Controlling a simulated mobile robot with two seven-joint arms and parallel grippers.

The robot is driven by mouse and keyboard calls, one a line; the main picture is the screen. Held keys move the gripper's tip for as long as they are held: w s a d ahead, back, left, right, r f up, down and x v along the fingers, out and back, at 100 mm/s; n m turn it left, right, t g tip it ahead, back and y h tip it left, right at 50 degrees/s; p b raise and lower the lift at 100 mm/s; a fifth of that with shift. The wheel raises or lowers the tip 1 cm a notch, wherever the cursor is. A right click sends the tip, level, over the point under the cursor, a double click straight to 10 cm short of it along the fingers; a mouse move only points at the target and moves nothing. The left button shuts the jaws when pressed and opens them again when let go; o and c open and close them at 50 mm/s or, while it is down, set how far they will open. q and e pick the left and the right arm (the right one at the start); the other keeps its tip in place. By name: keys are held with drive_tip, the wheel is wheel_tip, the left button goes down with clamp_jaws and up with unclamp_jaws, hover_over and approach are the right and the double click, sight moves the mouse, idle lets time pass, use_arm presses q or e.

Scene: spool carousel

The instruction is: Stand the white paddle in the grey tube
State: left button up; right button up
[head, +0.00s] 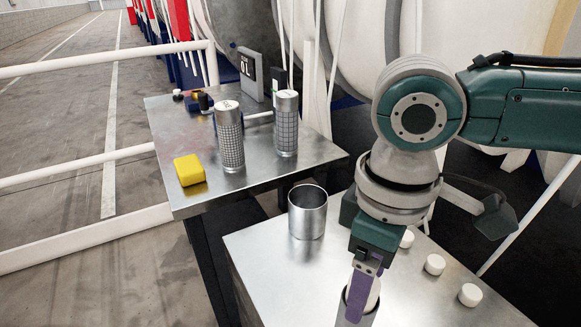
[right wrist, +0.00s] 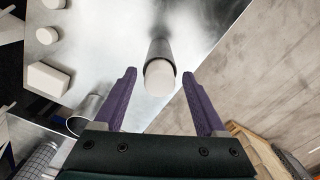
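The white paddle (head: 374,294) stands in the narrow grey tube (head: 366,321) at the bottom of the head view, partly hidden by my gripper. In the right wrist view the paddle's rounded white end (right wrist: 160,82) sticks out of the grey tube (right wrist: 160,48). My right gripper (head: 356,300) is above the tube with its purple fingers pointing down. In the right wrist view its fingers (right wrist: 160,75) are spread wide, one on each side of the paddle with gaps between. The paddle's lower part is hidden in the tube. My left gripper is in neither view.
A wide metal cup (head: 307,222) stands on the near metal table (head: 268,248). Several white pieces, including a white knob (head: 434,264), are on the right. The farther table (head: 240,184) holds a yellow block (head: 190,170) and two perforated cylinders (head: 230,140).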

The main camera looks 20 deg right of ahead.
drive_tip(key=shift+o, duration=0.3)
wheel_tip(320, 180, up, 10)
drive_tip(key=shift+p, duration=0.45)
idle(0.5)
